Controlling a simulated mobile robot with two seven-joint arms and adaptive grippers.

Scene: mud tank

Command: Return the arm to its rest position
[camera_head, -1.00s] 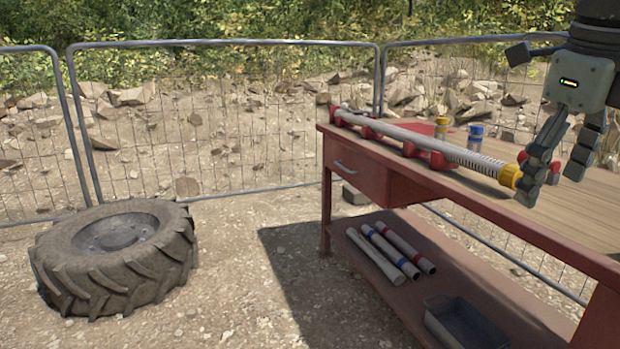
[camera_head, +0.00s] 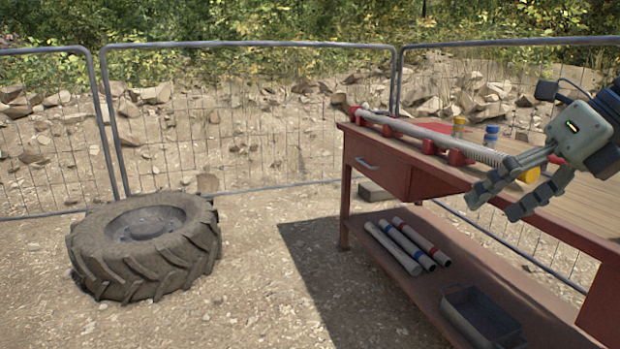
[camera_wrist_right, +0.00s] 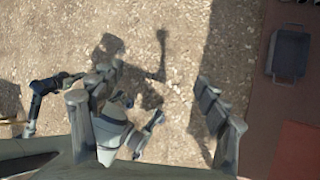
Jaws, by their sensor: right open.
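My right gripper (camera_head: 492,203) is open and empty in the head view. Its fingers point left and down, in front of the red workbench (camera_head: 570,237) and apart from the tool on it. A long grey tool (camera_head: 440,138) with a ribbed section lies along the bench top on red supports. Its yellow end (camera_head: 530,174) is partly hidden behind my right gripper. In the right wrist view, the spread fingers (camera_wrist_right: 142,95) have bare ground and parts of my own body between them. My left gripper is not in the head view.
The bench's lower shelf holds several tubes (camera_head: 407,245) and a grey tray (camera_head: 482,315), also in the right wrist view (camera_wrist_right: 289,54). A big tyre (camera_head: 145,246) lies left; the ground between is clear. Fencing (camera_head: 250,118) stands behind.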

